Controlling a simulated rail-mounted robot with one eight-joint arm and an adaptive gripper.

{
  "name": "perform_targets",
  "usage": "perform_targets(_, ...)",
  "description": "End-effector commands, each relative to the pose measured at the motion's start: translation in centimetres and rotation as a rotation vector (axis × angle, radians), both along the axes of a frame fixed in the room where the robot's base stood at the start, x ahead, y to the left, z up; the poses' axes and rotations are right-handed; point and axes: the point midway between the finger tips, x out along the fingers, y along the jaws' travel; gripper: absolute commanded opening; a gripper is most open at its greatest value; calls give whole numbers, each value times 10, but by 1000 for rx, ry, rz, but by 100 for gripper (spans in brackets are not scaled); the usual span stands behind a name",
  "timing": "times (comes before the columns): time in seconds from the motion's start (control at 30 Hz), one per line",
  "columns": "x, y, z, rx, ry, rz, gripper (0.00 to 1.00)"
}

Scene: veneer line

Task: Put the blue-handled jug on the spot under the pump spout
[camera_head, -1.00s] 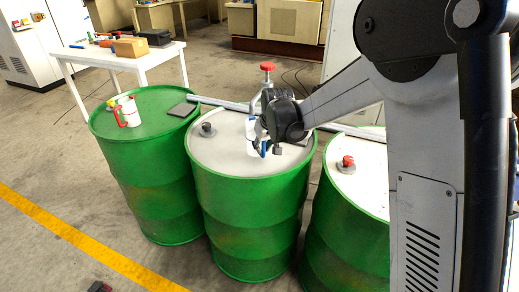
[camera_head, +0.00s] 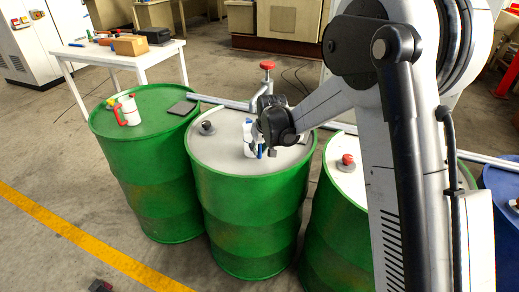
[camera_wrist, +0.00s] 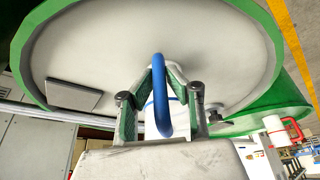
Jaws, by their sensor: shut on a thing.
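The blue-handled jug (camera_head: 248,132) is white and stands about upright over the middle green drum's grey top. My gripper (camera_head: 260,150) is on its right side in the head view. In the wrist view my gripper (camera_wrist: 160,85) is shut on the blue handle (camera_wrist: 159,105), with a finger on each side. The white jug body (camera_wrist: 178,115) is partly hidden behind the handle and fingers. I cannot tell whether the jug's base touches the drum. A red-topped pump (camera_head: 267,66) rises behind the gripper; its spout and the spot below are not clear.
A red-handled white jug (camera_head: 130,111) and a dark pad (camera_head: 183,108) are on the left drum. A grey knob (camera_head: 206,128) is on the middle drum. A dark pad (camera_wrist: 74,95) lies on its top. A red knob (camera_head: 346,161) is on the right drum.

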Motion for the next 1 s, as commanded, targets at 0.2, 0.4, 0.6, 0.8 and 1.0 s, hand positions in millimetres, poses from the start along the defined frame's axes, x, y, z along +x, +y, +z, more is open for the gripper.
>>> perform_targets(0.2,0,0,0,0,0,0,32)
perform_targets(0.4,0,0,0,0,0,0,32)
perform_targets(0.6,-3,-1,9,0,0,0,32)
perform_targets(0.8,-14,-6,38,0,0,0,32)
perform_targets(1.0,-27,-11,70,0,0,0,32)
